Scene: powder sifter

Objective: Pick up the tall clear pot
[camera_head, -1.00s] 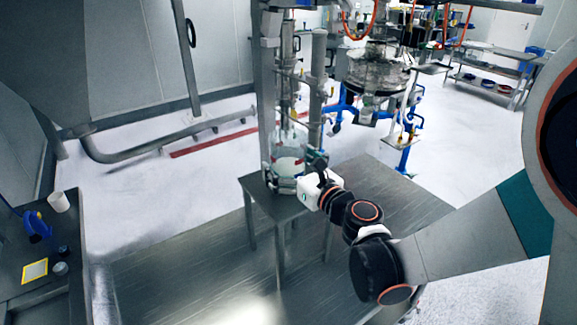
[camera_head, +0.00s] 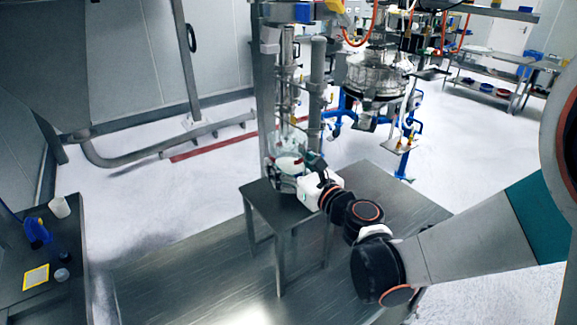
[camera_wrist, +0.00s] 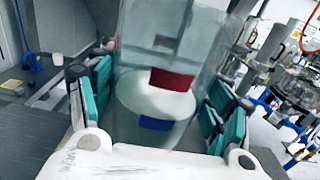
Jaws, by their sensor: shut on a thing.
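The tall clear pot (camera_head: 288,162) is a transparent vessel with pale contents and stands upright at the corner of the small metal table. In the wrist view the pot (camera_wrist: 165,95) fills the middle, with a red patch and a blue patch on it. My gripper (camera_head: 303,170) reaches it from the right in the head view. In the wrist view, the teal-padded fingers of my gripper (camera_wrist: 158,100) close around the pot from both sides. The pot's base is partly hidden, so I cannot tell whether it touches the table.
The small metal table (camera_head: 375,190) has bare room to the right. Metal columns (camera_head: 316,95) stand close behind the pot. A glass reactor on a blue frame (camera_head: 378,78) stands at the back right. A dark bench (camera_head: 25,265) at the left holds a white cup (camera_head: 59,206) and small items.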

